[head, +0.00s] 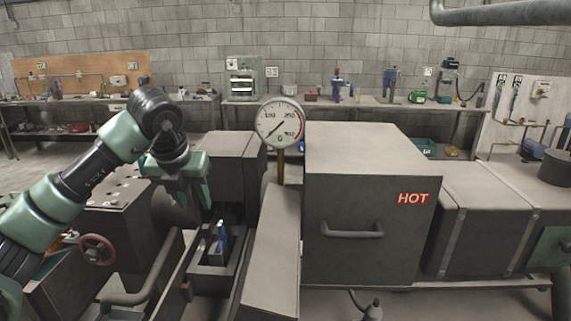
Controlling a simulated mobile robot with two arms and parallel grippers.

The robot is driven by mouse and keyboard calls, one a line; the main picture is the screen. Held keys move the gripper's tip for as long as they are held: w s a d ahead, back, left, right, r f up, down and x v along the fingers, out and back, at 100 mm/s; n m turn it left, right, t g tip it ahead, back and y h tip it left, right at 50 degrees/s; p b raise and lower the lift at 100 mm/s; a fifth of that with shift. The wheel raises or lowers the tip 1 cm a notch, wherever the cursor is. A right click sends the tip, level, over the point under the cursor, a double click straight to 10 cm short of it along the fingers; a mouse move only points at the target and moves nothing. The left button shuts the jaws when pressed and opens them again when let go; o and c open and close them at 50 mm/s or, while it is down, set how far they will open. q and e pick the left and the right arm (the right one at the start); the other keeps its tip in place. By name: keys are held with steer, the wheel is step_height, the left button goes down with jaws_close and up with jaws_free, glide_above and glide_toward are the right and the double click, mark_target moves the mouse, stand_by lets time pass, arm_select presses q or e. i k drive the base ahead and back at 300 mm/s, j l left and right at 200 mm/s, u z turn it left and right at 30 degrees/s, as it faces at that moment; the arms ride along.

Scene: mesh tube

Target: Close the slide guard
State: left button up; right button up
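A machine with an open channel (206,281) stands in front of me in the head view. A blue upright piece (222,236) sits in a dark block inside that channel. A long grey sloping cover (270,262) lies just right of the channel; I cannot tell for certain which part is the slide guard. My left gripper (197,192) comes in from the left and points down, above and left of the blue piece, apparently apart from it. Its fingers are small and partly hidden, so its opening is unclear. My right gripper is not in view.
A grey box marked HOT (350,262) with a front handle stands right of the cover. A round gauge (280,122) on a post rises behind the cover. A red handwheel (97,250) is at the left. Workbenches line the back wall.

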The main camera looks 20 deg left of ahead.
mark_target(268, 288)
steer(key=k+l, duration=1.2)
steer(key=k, duration=0.05)
